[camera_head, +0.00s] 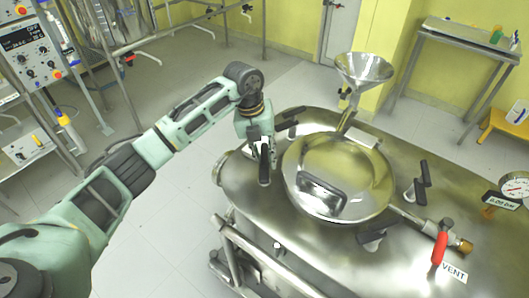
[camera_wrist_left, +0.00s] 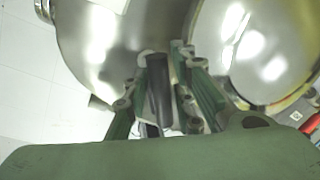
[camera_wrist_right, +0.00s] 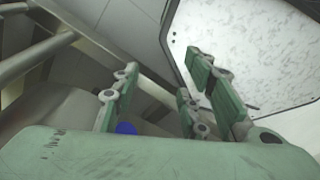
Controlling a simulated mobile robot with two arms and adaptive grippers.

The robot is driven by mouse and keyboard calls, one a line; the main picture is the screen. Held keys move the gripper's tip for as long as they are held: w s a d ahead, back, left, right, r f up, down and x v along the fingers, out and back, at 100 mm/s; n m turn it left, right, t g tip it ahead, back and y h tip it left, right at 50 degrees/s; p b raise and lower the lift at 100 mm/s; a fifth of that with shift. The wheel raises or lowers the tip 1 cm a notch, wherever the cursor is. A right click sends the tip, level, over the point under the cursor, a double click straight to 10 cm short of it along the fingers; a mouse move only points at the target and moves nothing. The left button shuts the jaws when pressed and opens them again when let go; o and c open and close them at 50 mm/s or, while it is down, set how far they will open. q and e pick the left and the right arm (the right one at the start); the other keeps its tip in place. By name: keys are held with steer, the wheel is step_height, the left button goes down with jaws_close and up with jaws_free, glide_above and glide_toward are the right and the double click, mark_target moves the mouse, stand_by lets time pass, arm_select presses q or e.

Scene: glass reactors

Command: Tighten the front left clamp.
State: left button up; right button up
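The front left clamp (camera_head: 264,167) sits at the left rim of the round lid (camera_head: 338,176) on the steel reactor, with its black handle upright. My left gripper (camera_head: 259,142) is at this clamp, coming in from the left. In the left wrist view, the black clamp handle (camera_wrist_left: 158,85) lies between the fingers of my left gripper (camera_wrist_left: 162,62), which are close in on both sides and appear shut on it. The clamp's base is partly hidden by the fingers. My right gripper (camera_wrist_right: 165,80) is open and empty in the right wrist view, outside the head view.
Other black-handled clamps stand around the lid, such as one at the right (camera_head: 416,190) and one at the front right (camera_head: 371,237). A steel funnel (camera_head: 363,70) rises behind the lid. A red-handled vent valve (camera_head: 440,245) is at the right. A rail (camera_head: 260,262) runs along the front.

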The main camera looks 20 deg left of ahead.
arm_select(q)
jaws_close()
